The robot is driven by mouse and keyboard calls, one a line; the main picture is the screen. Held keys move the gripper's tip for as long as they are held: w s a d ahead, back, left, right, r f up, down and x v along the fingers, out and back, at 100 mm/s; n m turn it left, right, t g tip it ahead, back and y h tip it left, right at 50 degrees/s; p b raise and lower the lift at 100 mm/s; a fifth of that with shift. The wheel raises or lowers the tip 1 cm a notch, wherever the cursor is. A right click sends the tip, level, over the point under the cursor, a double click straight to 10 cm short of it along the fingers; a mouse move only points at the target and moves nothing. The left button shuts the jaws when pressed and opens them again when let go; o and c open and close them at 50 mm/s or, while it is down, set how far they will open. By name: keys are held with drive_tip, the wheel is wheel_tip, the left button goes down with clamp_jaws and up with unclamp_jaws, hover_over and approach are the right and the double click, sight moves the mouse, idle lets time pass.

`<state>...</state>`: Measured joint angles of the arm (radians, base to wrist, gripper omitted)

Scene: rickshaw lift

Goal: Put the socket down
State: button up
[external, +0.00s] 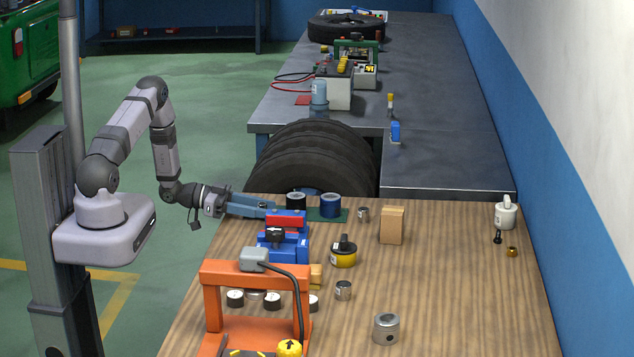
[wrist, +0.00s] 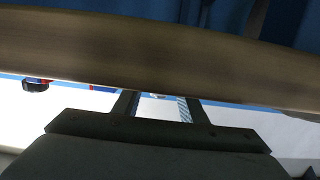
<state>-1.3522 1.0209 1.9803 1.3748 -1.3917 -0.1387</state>
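My gripper (external: 224,202) is at the table's far-left edge, close to the end of a long blue piece (external: 252,207); I cannot tell whether they touch. In the wrist view my gripper (wrist: 158,104) shows two dark fingers spread apart, with no held object visible between them. Short metal cylinders that look like sockets stand on the wooden table: one (external: 363,214) near the far edge and one (external: 343,290) right of the orange frame. Both are well away from my gripper. I cannot tell which is the task's socket.
An orange press frame (external: 255,275) and a blue-red device (external: 285,240) stand on the left. Nearby are a yellow-black item (external: 343,252), a wooden block (external: 392,225) and a grey cylinder (external: 386,328). The wooden table (external: 460,280) is clear at centre right.

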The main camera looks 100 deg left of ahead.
drive_tip(key=s+b, duration=0.1)
drive_tip(key=s, duration=0.2)
drive_tip(key=s+r+b, duration=0.1)
drive_tip(key=s, duration=0.2)
drive_tip(key=shift+a+r, duration=0.1)
drive_tip(key=shift+o, duration=0.5)
drive_tip(key=shift+s+r, duration=0.15)
drive_tip(key=shift+s, duration=0.3)
